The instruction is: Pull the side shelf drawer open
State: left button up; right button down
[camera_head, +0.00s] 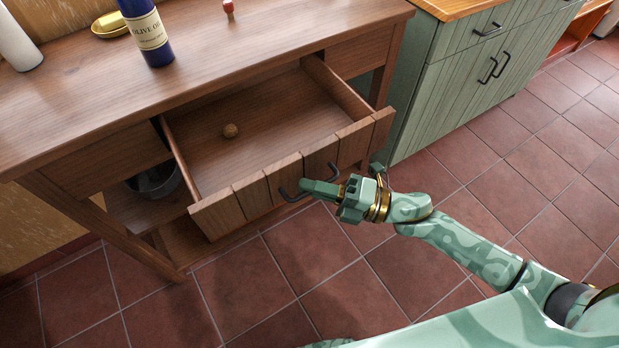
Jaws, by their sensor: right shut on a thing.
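The wooden side shelf drawer (255,190) stands well out from the side shelf (190,70). A dark curved handle (287,196) is fixed to the slatted drawer front. My right gripper (308,187) is shut on the handle, and its fingers hide the handle's middle. The right arm reaches in from the lower right. My left gripper is not in view.
A blue olive oil bottle (148,35), a yellow dish (110,24) and a small red-topped thing (228,8) stand on the shelf top. A dark pot (155,183) sits below. A green cabinet (450,80) stands at right. The tiled floor (240,285) in front is clear.

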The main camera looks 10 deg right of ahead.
jog(key=shift+s+f, duration=0.1)
jog(key=shift+s, duration=0.1)
jog(key=c, duration=1.8)
grip_release()
jog(key=v, duration=1.6)
jog(key=shift+d+p, duration=0.25)
jog(key=shift+p, duration=0.1)
jog(key=shift+s, duration=0.1)
